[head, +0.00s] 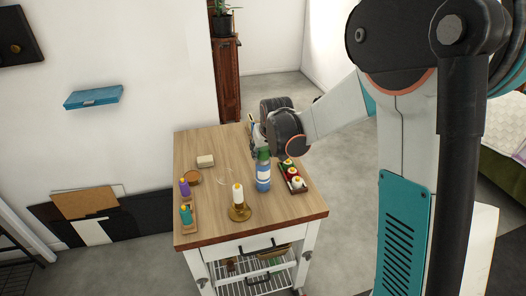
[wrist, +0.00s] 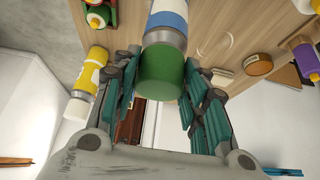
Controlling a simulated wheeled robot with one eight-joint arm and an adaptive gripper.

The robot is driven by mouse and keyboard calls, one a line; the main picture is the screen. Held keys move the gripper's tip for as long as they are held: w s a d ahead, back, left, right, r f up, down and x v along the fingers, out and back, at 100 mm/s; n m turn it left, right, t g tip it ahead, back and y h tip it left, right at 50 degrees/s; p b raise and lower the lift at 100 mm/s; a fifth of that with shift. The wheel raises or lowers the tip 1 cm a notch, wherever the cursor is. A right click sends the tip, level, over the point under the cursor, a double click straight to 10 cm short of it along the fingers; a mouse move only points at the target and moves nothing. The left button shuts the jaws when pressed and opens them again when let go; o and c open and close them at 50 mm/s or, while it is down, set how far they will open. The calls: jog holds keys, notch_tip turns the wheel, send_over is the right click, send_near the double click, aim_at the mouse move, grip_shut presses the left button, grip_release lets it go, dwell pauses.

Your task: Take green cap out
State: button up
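The green cap (wrist: 161,76) sits on top of a blue bottle with a white band (wrist: 168,22). In the head view the bottle (head: 263,178) stands upright on the wooden cart top, its green cap (head: 263,154) uppermost. My gripper (wrist: 162,62) has its teal fingers spread, one on each side of the cap. I cannot tell whether either finger touches it. In the head view my gripper (head: 257,142) is at the cap's height or just behind it, partly hidden by my arm's dark wrist.
A tray with red, green and white-topped bottles (head: 291,174) is close to the bottle's right. A candle in a brass holder (head: 239,209) stands in front. Purple (head: 184,187) and teal (head: 186,214) bottles are left. The cart's middle left (head: 215,185) is mostly clear.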

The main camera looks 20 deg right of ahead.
jog(key=shift+r, duration=0.3)
dwell(0.4)
jog(key=shift+r+p, duration=2.25)
jog(key=shift+r, duration=0.95)
